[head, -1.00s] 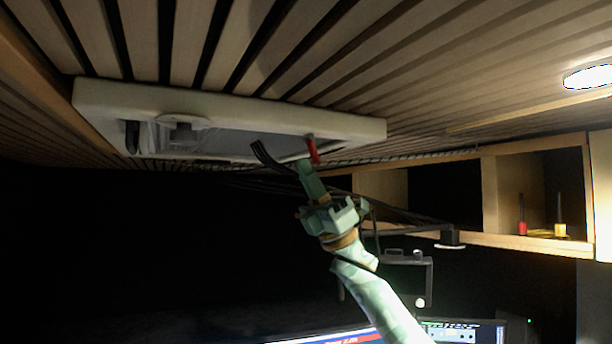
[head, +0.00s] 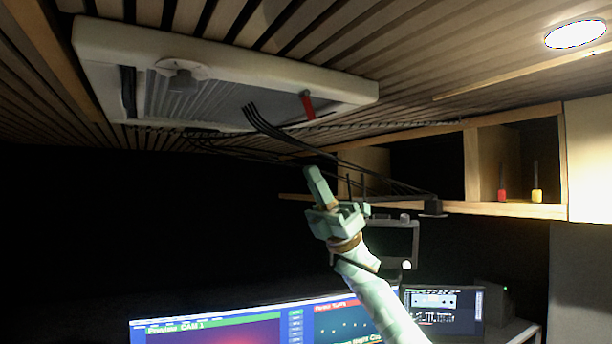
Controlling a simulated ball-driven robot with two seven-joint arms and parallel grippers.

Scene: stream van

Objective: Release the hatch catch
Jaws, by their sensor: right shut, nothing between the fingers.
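The roof hatch (head: 340,88) is a white frame set in the slatted ceiling, at the upper left of the head view. The red catch (head: 308,105) sits at the right end of its opening. A grey round knob (head: 181,82) is at the left of the hatch. My right gripper (head: 314,176) is shut and empty, pointing up, below the red catch and clear of it. My left gripper is not in view.
A wooden shelf (head: 520,209) holds red and yellow-handled tools. Below are monitors (head: 240,330) and a small hanging screen (head: 388,240).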

